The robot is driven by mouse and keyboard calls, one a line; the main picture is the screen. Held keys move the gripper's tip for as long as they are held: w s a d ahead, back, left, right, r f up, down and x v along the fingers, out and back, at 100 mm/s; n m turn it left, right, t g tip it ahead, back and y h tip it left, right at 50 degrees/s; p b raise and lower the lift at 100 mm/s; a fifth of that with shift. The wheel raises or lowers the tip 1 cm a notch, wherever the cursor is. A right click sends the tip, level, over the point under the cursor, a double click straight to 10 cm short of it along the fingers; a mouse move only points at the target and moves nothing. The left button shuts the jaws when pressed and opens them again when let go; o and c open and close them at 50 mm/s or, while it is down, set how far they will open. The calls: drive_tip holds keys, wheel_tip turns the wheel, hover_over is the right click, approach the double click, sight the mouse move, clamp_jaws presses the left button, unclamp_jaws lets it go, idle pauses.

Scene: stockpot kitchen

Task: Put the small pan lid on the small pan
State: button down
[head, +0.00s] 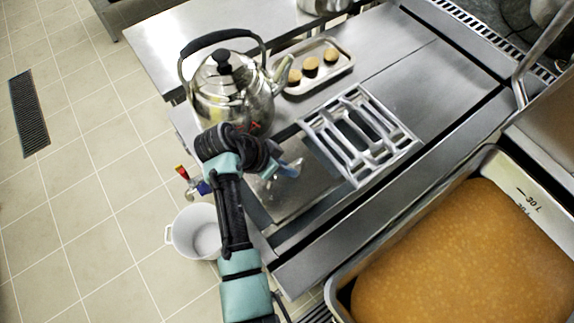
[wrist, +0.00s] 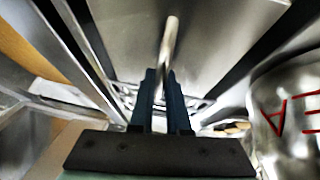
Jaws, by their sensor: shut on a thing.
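My gripper (wrist: 163,85) is shut on a slim metal rod (wrist: 171,38), which stands out past the fingertips in the wrist view. I cannot tell whether this rod is the handle of the small pan lid. In the head view my gripper (head: 289,167) is over a flat grey metal surface (head: 308,193), between the kettle and the burner grate. The arm and wrist hide part of that area. I cannot clearly make out the small pan or its lid in either view.
A steel kettle (head: 217,92) with red lettering stands close to my wrist. A tray (head: 343,69) with three brown round pieces lies behind. A burner grate (head: 358,137) is at the right. A large vat of orange-brown food (head: 460,260) fills the lower right. A white pot (head: 196,232) is low at left.

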drive_tip(key=shift+f, duration=0.2)
drive_tip(key=c, duration=0.8)
unclamp_jaws()
drive_tip(key=b+v, duration=0.1)
drive_tip(key=v, duration=1.2)
drive_tip(key=shift+a, duration=0.1)
